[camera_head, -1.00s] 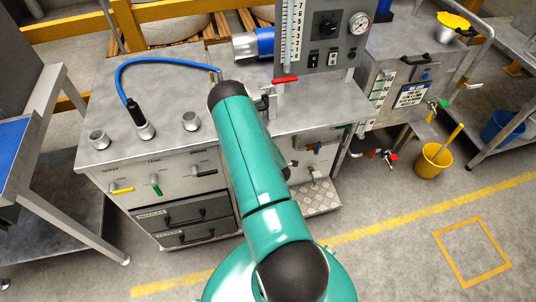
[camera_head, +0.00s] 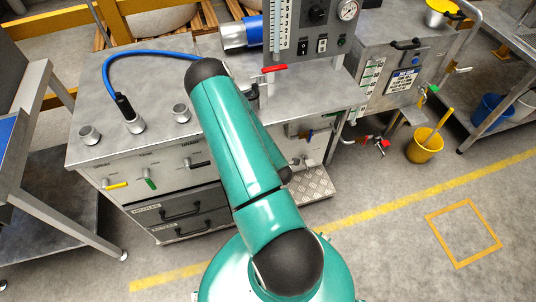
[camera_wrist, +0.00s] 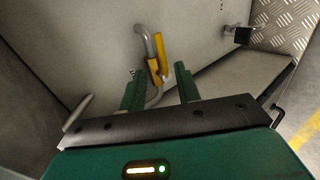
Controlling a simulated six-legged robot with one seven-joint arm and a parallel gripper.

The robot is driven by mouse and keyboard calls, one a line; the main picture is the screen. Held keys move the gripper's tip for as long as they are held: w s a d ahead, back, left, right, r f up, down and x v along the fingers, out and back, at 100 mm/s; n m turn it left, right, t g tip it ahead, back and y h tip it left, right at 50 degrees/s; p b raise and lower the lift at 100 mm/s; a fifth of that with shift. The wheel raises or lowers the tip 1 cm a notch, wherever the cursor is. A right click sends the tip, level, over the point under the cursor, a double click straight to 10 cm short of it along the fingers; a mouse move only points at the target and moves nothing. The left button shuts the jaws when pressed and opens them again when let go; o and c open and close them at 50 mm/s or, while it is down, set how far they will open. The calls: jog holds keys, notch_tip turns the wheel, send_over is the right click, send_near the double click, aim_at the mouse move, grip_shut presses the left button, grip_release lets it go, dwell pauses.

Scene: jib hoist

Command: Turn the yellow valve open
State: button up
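In the wrist view a yellow lever handle (camera_wrist: 155,70) sits beside a bent steel pipe on a grey panel. My gripper (camera_wrist: 158,76) is open, its two green fingers spread to either side of the lever as seen from the wrist. The lever appears beyond or between the fingertips; I cannot tell the exact depth or whether they touch. In the head view my arm hides my gripper. A small yellow handle (camera_head: 117,185) shows there on the bench front, left of a green one (camera_head: 150,184); I cannot tell whether it is the lever in the wrist view.
A steel bench (camera_head: 130,163) with drawers (camera_head: 180,214) stands ahead. A tread plate (camera_head: 312,186) lies low at its right and shows in the wrist view (camera_wrist: 285,28). A black block (camera_wrist: 238,33) juts from the panel.

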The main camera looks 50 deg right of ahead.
jog(key=shift+v, duration=1.85)
